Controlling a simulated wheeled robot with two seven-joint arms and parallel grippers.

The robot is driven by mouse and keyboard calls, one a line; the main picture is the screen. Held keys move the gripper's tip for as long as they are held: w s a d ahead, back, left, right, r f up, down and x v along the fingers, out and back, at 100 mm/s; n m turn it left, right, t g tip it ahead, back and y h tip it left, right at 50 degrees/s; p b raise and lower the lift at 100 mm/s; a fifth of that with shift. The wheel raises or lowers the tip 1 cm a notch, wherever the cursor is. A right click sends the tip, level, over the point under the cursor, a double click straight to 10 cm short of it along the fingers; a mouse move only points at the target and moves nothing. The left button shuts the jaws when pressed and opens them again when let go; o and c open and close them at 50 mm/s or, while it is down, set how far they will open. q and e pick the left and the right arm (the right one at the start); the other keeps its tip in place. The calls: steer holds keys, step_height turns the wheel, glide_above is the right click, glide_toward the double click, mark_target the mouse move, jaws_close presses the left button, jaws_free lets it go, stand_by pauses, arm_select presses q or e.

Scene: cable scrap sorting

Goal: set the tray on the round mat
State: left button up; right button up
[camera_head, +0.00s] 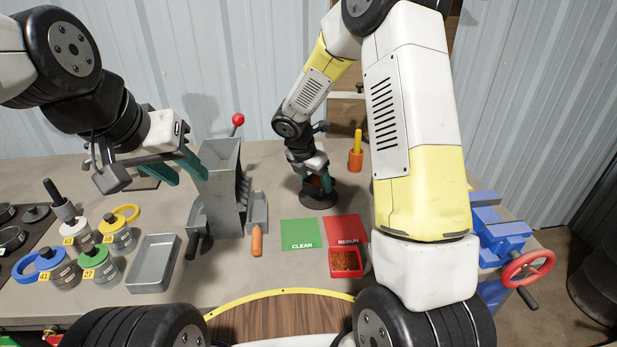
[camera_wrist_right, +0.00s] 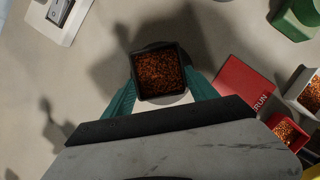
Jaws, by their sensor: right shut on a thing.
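My right gripper (camera_head: 315,180) is at the back of the table, over the dark round mat (camera_head: 321,203). In the right wrist view its teal fingers (camera_wrist_right: 162,92) are shut on a small dark square tray (camera_wrist_right: 135,76) filled with copper-brown granules. The tray looks level, and a rounded edge shows around it. In the head view the gripper mostly hides the tray, and I cannot tell whether its underside touches the mat. My left gripper (camera_head: 180,167) is open and empty, raised left of the grey hopper.
A grey hopper machine (camera_head: 222,185) with a red-knobbed lever stands mid-table. Green CLEAN (camera_head: 300,234) and red RERUN (camera_head: 342,228) mats lie in front, with a red granule tray (camera_head: 346,273). An orange cup (camera_head: 355,160) stands right of the round mat. A blue vise (camera_head: 500,240) is at right.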

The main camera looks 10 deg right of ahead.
mark_target(315, 190)
steer(key=shift+f, duration=1.75)
steer(key=shift+f, duration=0.1)
steer(key=o, duration=1.8)
steer(key=shift+c, duration=0.2)
steer(key=v, duration=1.2)
steer(key=s+d+r+m+t+y, duration=0.1)
steer(key=s+d+r+m, duration=0.1)
steer(key=s+r+m, duration=0.3)
steer(key=s+d+r+m+t+y, duration=0.1)
steer(key=s+d+r+m+y, duration=0.1)
steer(key=s+r+m, duration=0.4)
steer(key=s+d+r+m+t+y, duration=0.1)
steer(key=s+r+m, duration=0.4)
steer(key=s+m, duration=0.8)
steer(key=shift+s+d+r+m+y, duration=0.2)
steer(key=shift+d+m+y, duration=0.5)
steer(key=shift+m, duration=0.5)
